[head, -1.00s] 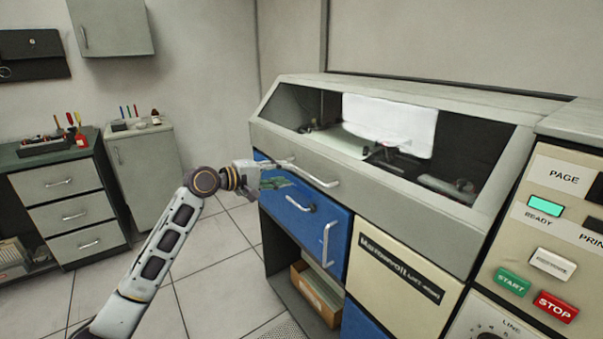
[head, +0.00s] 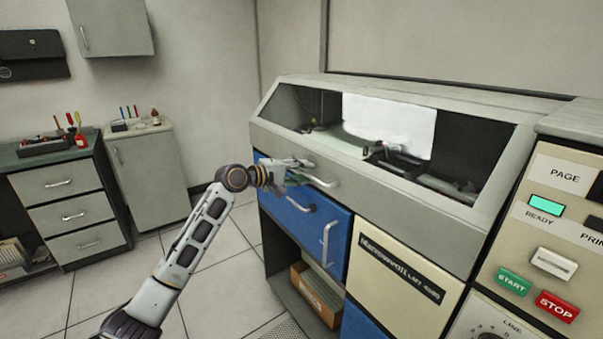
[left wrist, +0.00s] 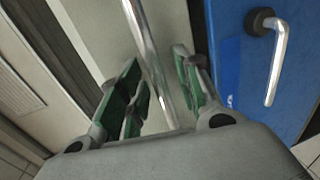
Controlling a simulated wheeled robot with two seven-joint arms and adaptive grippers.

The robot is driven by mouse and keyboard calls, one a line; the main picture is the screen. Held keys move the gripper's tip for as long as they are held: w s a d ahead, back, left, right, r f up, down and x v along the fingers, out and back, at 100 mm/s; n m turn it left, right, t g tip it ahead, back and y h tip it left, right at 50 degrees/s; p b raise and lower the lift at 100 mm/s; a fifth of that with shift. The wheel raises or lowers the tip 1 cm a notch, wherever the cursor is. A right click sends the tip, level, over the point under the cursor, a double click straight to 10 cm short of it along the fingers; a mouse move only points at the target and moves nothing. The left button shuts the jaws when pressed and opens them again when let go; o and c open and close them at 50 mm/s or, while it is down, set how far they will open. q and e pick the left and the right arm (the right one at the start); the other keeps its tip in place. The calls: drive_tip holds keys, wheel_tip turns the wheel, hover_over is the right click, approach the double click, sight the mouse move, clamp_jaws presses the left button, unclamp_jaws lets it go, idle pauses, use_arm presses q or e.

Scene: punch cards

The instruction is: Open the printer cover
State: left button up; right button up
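The printer cover (head: 360,180) is a grey slanted front with a long window, and it is closed. Its silver bar handle (head: 326,182) is on the left part of the grey front; it also shows in the left wrist view (left wrist: 150,55). My left gripper (head: 301,167) is at the left end of this handle. In the left wrist view its green-padded fingers (left wrist: 163,88) are apart, with the bar running between them; they do not look closed on it. My right gripper is in neither view.
Below the cover is a blue door (head: 280,208) with an angled handle and an upright handle, which also shows in the left wrist view (left wrist: 250,75). A control panel (head: 555,230) stands at the right. Cabinets stand at the left, with open floor between.

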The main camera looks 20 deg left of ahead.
use_arm(q)
drive_tip(key=shift+c, duration=0.7)
clamp_jaws()
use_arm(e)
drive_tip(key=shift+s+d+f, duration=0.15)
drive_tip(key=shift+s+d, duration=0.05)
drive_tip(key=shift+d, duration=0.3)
